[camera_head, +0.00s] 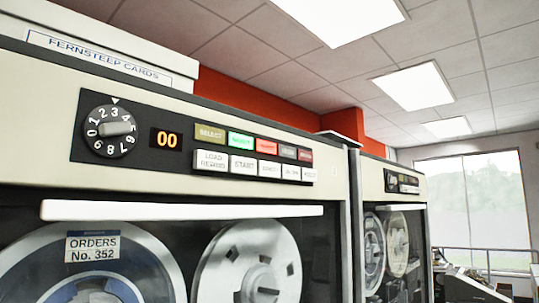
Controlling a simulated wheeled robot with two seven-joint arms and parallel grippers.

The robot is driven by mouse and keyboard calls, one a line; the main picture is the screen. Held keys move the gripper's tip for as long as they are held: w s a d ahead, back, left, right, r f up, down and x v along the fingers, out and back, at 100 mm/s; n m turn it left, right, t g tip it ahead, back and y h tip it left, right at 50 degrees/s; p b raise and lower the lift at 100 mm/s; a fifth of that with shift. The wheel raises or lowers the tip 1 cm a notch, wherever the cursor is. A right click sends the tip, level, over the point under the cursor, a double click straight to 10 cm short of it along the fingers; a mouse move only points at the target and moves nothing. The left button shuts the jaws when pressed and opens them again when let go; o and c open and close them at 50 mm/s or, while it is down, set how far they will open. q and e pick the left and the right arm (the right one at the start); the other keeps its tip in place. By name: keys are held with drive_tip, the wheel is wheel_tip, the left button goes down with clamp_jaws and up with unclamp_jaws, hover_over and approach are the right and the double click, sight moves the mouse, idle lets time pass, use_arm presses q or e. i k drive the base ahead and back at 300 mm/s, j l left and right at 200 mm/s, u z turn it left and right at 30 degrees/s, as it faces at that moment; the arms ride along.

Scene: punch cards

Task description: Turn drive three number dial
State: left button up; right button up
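A round black number dial (111,131) with white digits and a grey knob bar sits at the left of the near tape drive's dark control panel (82,151). A small white triangle marks the panel above the dial, and digits 2 and 3 lie nearest it. No drive number is readable. Neither of my grippers is in view.
Two rows of coloured and white buttons (243,165) lie right of the display. A white horizontal bar (180,210) crosses below the panel, above tape reels (250,265). A box labelled FERNSTEEP CARDS (110,50) sits on top. A railing and window are at far right.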

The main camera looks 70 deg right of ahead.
sight(109, 130)
drive_tip(key=z, duration=1.9)
drive_tip(key=l+u, duration=0.1)
drive_tip(key=u, duration=0.25)
drive_tip(key=l+u, duration=0.15)
drive_tip(key=u, duration=0.25)
drive_tip(key=l+u, duration=0.15)
drive_tip(key=u, duration=0.2)
drive_tip(key=k+l+u, duration=0.2)
drive_tip(key=l, duration=0.15)
drive_tip(key=l+u, duration=0.15)
drive_tip(key=l, duration=0.2)
drive_tip(key=k+l+u, duration=0.2)
drive_tip(key=l, duration=0.15)
drive_tip(key=k+l+u, duration=0.15)
drive_tip(key=l, duration=0.15)
drive_tip(key=k+l, duration=0.15)
drive_tip(key=l, duration=0.2)
drive_tip(key=k+l, duration=0.2)
drive_tip(key=l, duration=0.15)
